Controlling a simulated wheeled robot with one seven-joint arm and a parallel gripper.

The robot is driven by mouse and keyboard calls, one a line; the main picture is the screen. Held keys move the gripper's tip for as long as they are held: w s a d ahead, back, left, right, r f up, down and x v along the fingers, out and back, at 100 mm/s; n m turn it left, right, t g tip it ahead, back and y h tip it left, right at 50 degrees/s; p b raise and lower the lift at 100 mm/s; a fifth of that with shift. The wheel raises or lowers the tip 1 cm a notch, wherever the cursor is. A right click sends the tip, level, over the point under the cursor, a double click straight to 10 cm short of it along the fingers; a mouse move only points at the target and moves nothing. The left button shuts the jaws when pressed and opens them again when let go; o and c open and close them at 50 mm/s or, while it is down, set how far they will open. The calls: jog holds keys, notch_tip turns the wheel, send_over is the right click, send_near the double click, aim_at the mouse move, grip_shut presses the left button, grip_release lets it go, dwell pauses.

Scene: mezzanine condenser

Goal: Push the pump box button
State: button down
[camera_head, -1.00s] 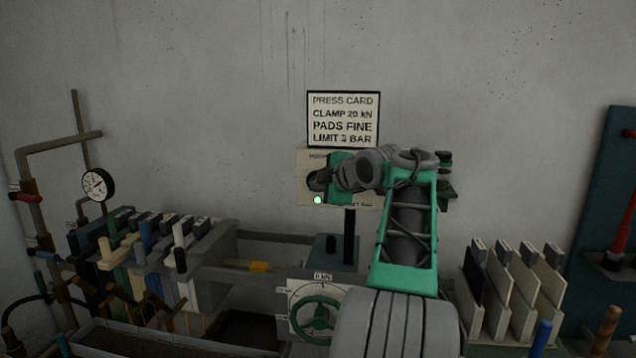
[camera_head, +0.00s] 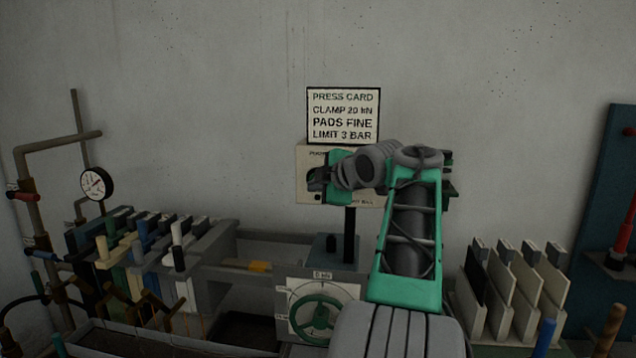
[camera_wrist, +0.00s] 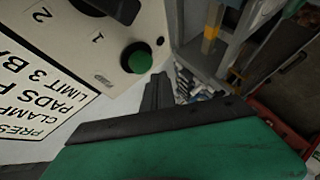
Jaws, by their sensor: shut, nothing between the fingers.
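The pump box (camera_head: 305,165) is a cream panel on the wall under the press card. It also shows in the wrist view (camera_wrist: 110,85), with a green round button (camera_wrist: 137,59) in a black collar and a small dark lamp (camera_wrist: 160,41) beside it. The lamp also shows unlit in the head view (camera_head: 317,198). My gripper (camera_wrist: 158,80) is shut and empty, its dark fingertips just off the button in the wrist picture; I see no clear contact. In the head view my gripper (camera_head: 327,177) covers much of the box, button included.
The press card (camera_head: 343,115) hangs above the box. Below are a green handwheel (camera_head: 315,317) and a dark post (camera_head: 349,235). A pipe gauge (camera_head: 96,184) and racked brushes or tools (camera_head: 140,250) stand left, upright plates (camera_head: 515,285) right. The wall above is clear.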

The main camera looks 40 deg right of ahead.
jog(key=s+a+b, duration=0.1)
jog(key=a, duration=0.1)
jog(key=s+a+b, duration=0.2)
jog(key=shift+s+a, duration=0.2)
